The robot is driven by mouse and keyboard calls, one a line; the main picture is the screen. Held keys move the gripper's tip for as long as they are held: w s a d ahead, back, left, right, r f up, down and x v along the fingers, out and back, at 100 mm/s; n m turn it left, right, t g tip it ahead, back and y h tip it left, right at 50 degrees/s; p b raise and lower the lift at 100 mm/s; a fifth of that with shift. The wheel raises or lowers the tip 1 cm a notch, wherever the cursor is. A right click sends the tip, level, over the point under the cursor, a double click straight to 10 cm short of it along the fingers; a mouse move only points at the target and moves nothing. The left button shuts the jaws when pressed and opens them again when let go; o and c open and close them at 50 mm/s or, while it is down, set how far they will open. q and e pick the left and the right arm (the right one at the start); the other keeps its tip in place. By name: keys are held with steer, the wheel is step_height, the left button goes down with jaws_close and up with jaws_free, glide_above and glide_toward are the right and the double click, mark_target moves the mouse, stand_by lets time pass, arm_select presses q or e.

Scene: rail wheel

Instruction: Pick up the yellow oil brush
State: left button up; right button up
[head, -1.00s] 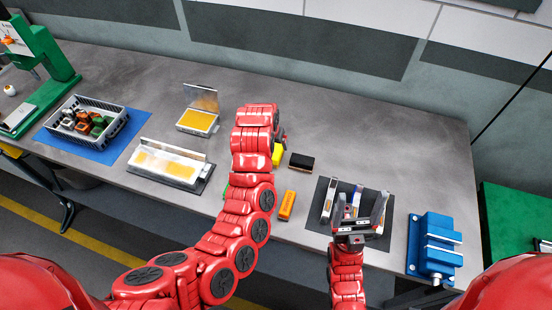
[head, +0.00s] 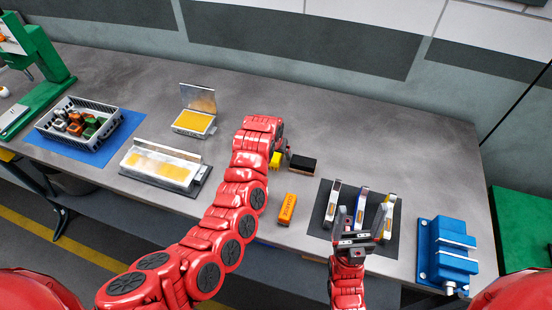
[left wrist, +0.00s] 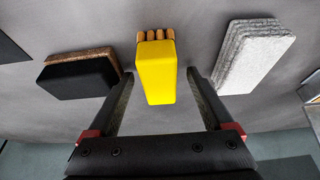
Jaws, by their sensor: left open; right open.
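The yellow oil brush (head: 275,160) lies on the grey table, partly covered by my left arm in the head view. In the left wrist view the brush (left wrist: 156,75) shows a yellow block body with tan bristle tufts at its far end. My left gripper (left wrist: 160,88) is open, with one finger on each side of the brush and visible gaps between. In the head view my left gripper is mostly hidden behind its own wrist. My right gripper (head: 366,220) is open and empty, over the near part of the dark mat.
A black block with a brown layer (left wrist: 80,75) lies close left of the left fingers, a grey felt-like block (left wrist: 256,55) close right. An orange box (head: 287,209), dark mat (head: 325,192) with tools, blue vise (head: 447,250) and grey crate (head: 108,108) stand on the table. The back is clear.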

arm_select(q)
jaws_close()
steer(key=shift+r, duration=0.1)
steer(key=shift+r, duration=0.5)
step_height(320, 180, up, 8)
steer(key=shift+p, duration=0.9)
steer(key=shift+r, duration=0.5)
steer(key=c, duration=0.8)
jaws_free()
steer(key=c, duration=0.5)
